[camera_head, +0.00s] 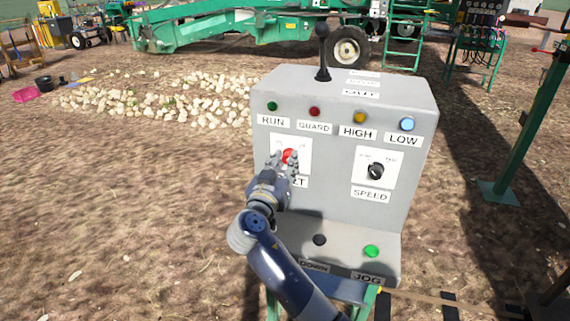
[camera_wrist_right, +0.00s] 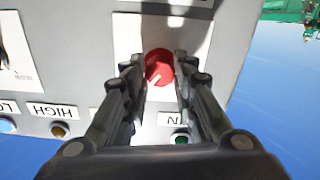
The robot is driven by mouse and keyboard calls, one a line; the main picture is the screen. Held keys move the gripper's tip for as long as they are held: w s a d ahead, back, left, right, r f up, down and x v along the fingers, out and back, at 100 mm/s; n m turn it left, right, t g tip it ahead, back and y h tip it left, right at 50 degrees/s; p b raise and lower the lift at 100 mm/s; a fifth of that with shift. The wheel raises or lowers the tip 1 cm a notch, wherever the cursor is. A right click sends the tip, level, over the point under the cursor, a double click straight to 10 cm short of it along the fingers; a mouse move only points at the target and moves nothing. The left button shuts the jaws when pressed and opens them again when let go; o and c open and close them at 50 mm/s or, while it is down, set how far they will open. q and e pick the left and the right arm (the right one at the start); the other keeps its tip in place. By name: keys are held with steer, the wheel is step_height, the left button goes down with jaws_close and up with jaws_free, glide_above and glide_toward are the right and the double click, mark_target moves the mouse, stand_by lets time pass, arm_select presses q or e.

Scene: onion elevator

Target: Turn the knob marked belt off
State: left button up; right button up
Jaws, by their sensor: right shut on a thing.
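The red knob (camera_head: 289,155) sits on a white plate (camera_head: 304,145) at the left of the grey control box's front face. The label below it is partly covered by my right gripper; only its last letters show. My right gripper (camera_head: 284,161) is at the knob, with one finger on each side. In the right wrist view, the red knob (camera_wrist_right: 159,67) lies between the fingertips of the right gripper (camera_wrist_right: 158,68), and the jaws are shut on it. A pale mark on the knob points to the lower left in that view. My left gripper is not in view.
The box (camera_head: 330,205) also carries the black SPEED knob (camera_head: 376,171), a black lever (camera_head: 322,50), several lamps above, and a green JOG button (camera_head: 371,251) on its lower ledge. A green post (camera_head: 520,130) stands to the right. Open soil lies left.

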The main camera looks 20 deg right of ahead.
steer(key=n, duration=0.3)
steer(key=shift+r+n, duration=0.15)
steer(key=shift+n, duration=0.15)
steer(key=n+p, duration=0.1)
steer(key=n, duration=0.2)
steer(key=shift+n, duration=0.3)
steer(key=n+p, duration=0.2)
steer(key=n, duration=0.2)
steer(key=shift+r+n+p, duration=0.1)
steer(key=shift+n+p, duration=1.4)
steer(key=shift+n, duration=1)
steer(key=o, duration=1.1)
steer(key=shift+w, duration=0.1)
steer(key=shift+c, duration=0.2)
steer(key=shift+f, duration=0.25)
